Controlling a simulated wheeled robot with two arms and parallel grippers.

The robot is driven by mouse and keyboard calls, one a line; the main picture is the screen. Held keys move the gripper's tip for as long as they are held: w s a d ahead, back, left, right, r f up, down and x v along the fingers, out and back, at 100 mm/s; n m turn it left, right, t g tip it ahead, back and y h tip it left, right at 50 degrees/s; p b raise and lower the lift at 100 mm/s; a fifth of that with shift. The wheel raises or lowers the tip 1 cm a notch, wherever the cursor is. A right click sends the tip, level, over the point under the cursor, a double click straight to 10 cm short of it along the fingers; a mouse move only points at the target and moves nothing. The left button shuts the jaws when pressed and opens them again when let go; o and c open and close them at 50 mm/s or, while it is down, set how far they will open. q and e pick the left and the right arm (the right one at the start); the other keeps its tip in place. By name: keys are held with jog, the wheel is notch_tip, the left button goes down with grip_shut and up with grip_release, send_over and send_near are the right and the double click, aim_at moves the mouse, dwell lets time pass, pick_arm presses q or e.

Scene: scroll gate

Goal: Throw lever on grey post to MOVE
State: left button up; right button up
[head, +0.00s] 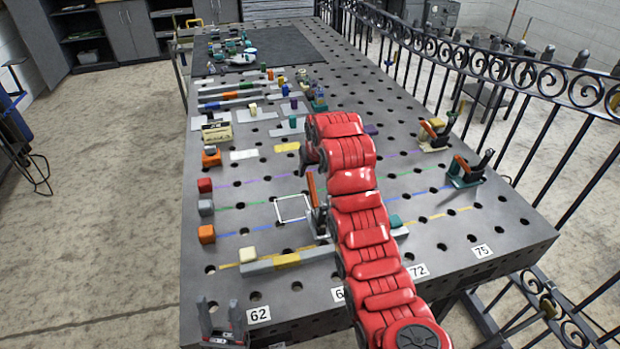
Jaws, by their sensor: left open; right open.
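A lever with an orange handle (312,189) stands near the middle front of the table, on a grey base (320,220) partly hidden behind my red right arm. The handle looks roughly upright. I cannot read a MOVE marking. My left gripper (221,312) is at the table's front left edge, fingers up, apart and empty, well away from the lever.
Two similar levers stand at the right, one on a teal base (465,180) and one on a yellow-orange base (434,146). A white square outline (293,208) lies left of the grey base. A long grey and yellow bar (288,260) lies in front. Black scroll railing (545,80) runs along the right.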

jog(key=a+v, duration=0.1)
jog(key=v, duration=0.3)
notch_tip(320, 180, up, 7)
jog(key=p, duration=1.4)
send_over(314, 195)
jog(key=s+d, duration=0.1)
jog(key=s, duration=0.3)
jog(key=shift+w+d+f, duration=0.1)
jog(key=shift+w, duration=0.05)
